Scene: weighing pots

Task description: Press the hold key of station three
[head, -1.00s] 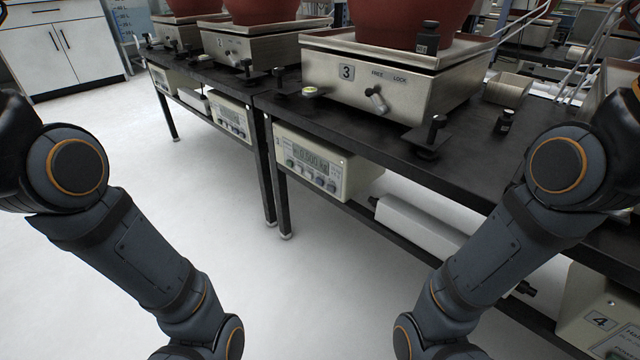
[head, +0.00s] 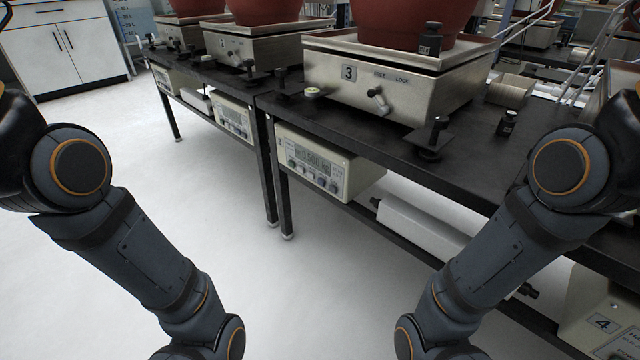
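Station three is a metal scale (head: 340,103) with a "3" plate and a small lever (head: 378,99) under "FREE" and "LOCK" on its front. A red-brown pot (head: 400,22) and a dark weight (head: 430,40) stand on its pan. The key labels are too small to read, so I cannot tell which is the hold key. Both my arms show at the lower left and lower right, but neither gripper is in view.
The black bench (head: 462,165) runs along the right. A dark levelling post (head: 434,135) and a small black weight (head: 507,123) stand near its edge. A white box (head: 425,225) lies on the lower shelf. Station four's unit (head: 603,325) is at the lower right. The left floor is clear.

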